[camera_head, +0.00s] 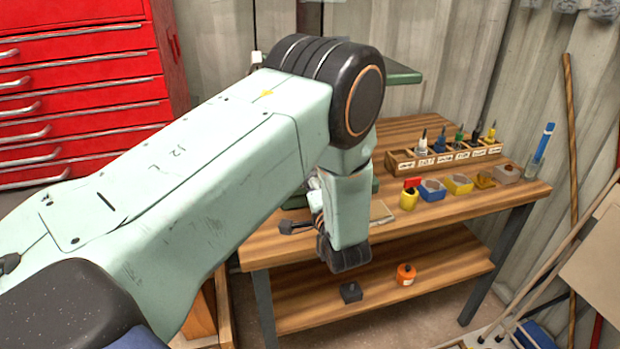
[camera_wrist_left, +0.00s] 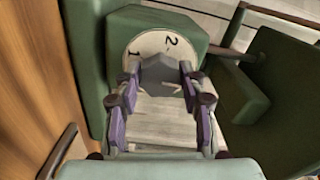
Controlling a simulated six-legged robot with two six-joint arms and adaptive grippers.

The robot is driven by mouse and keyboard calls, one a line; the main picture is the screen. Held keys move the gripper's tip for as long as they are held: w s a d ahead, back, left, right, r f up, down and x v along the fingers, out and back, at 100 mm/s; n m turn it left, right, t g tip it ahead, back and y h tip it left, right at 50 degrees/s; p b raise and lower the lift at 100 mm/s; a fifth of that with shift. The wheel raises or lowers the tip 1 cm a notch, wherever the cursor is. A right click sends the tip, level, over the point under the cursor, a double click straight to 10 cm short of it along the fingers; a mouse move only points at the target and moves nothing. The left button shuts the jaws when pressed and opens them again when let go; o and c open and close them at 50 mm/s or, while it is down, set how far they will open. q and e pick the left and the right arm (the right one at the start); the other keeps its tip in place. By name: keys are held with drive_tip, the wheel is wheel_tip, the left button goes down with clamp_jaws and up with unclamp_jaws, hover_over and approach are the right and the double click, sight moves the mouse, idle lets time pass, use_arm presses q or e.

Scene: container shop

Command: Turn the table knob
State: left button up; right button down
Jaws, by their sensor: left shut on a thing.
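A green machine body with a round pale dial (camera_wrist_left: 152,45) fills the middle of the left wrist view. The dial carries the marks 1 and 2. A grey knob (camera_wrist_left: 167,70) sits at the dial, between the purple-padded fingers of my left gripper (camera_wrist_left: 160,84). The gripper is shut on the knob, and its fingers hide part of the dial. In the head view my left arm covers most of the green machine (camera_head: 403,76), and the knob is hidden. My right gripper is in neither view.
The wooden workbench (camera_head: 450,222) holds a bottle rack (camera_head: 405,163) and several small colored containers. A black block (camera_head: 350,292) and an orange pot (camera_head: 405,274) are on its lower shelf. A red drawer cabinet (camera_head: 80,90) stands at left. Poles lean at right.

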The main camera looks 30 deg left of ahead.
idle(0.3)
use_arm(q)
drive_tip(key=o, duration=1.2)
drive_tip(key=shift+c, duration=0.2)
drive_tip(key=shift+d, duration=0.1)
drive_tip(key=v, duration=0.7)
drive_tip(key=shift+s, duration=0.2)
drive_tip(key=shift+d, duration=0.1)
